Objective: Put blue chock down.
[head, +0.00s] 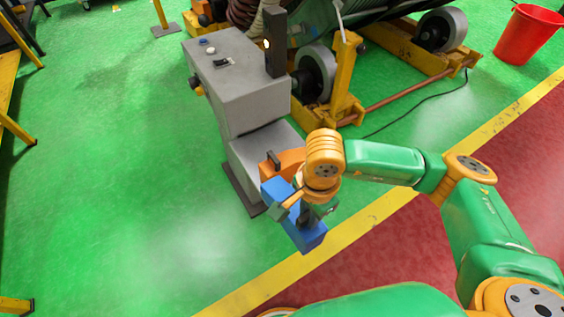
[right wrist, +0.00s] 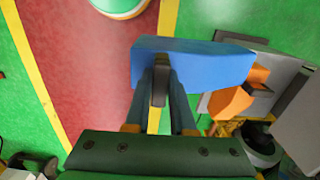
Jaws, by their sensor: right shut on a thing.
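The blue chock (head: 313,238) is a long blue block in my right gripper (head: 304,211). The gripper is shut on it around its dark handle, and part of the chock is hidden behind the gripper. The chock also shows in the right wrist view (right wrist: 205,63), across the fingertips (right wrist: 160,88). In the head view it hangs in front of the grey console's lower part, near the yellow floor line. An orange chock (head: 289,160) with a dark handle is just behind it, at the console's lower step, and shows in the right wrist view (right wrist: 229,104). My left gripper is not in view.
The grey control console (head: 247,85) with buttons stands behind the chocks. A yellow roller stand (head: 345,100) with grey wheels is at the back, with a dark cable on the floor. A red bucket (head: 527,36) is at the far right.

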